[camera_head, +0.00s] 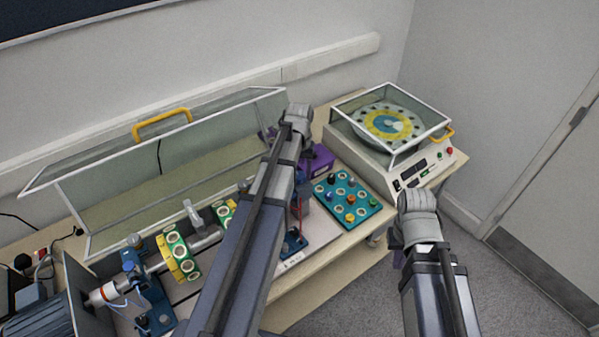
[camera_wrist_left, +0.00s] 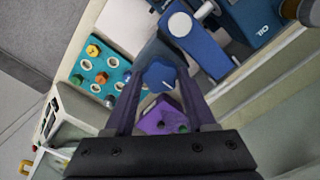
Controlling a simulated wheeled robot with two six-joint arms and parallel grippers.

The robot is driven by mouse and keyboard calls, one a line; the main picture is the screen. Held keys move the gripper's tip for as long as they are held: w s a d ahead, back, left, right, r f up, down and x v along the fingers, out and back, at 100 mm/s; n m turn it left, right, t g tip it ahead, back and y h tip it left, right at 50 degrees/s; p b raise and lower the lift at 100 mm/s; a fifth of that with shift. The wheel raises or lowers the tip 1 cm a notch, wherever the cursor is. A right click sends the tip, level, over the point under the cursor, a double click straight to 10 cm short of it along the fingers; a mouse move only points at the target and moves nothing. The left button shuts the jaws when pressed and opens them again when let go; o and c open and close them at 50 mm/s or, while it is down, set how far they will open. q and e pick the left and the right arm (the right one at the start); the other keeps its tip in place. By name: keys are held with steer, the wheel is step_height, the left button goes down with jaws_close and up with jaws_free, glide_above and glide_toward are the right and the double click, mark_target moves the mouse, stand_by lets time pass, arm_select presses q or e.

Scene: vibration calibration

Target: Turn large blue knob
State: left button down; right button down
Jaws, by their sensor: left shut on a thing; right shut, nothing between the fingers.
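The large blue knob (camera_wrist_left: 158,75) has a lobed edge and a white pointer line. It sits between the fingers of my left gripper (camera_wrist_left: 157,85) in the left wrist view, and the gripper is shut on it. In the head view my left arm hides the knob and the left gripper's fingers.
A teal panel (camera_head: 328,207) with coloured knobs lies right of my left arm. A balancing unit (camera_head: 386,175) with a clear cover stands behind it. A shaft rig with yellow-green discs (camera_head: 181,257) and a tilted clear guard (camera_head: 112,190) fill the left. Floor (camera_head: 520,305) is free at right.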

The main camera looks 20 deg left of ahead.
mark_target(299, 175)
arm_select(q)
steer(key=m, duration=0.5)
steer(key=shift+m, duration=0.3)
steer(key=m, duration=0.5)
steer(key=shift+m, duration=0.4)
steer(key=shift+c, duration=1.1)
jaws_free()
steer(key=shift+r, duration=0.15)
step_height(299, 175, up, 8)
steer(key=p, duration=0.8)
steer(key=shift+f, duration=0.2)
steer(key=shift+f, duration=0.1)
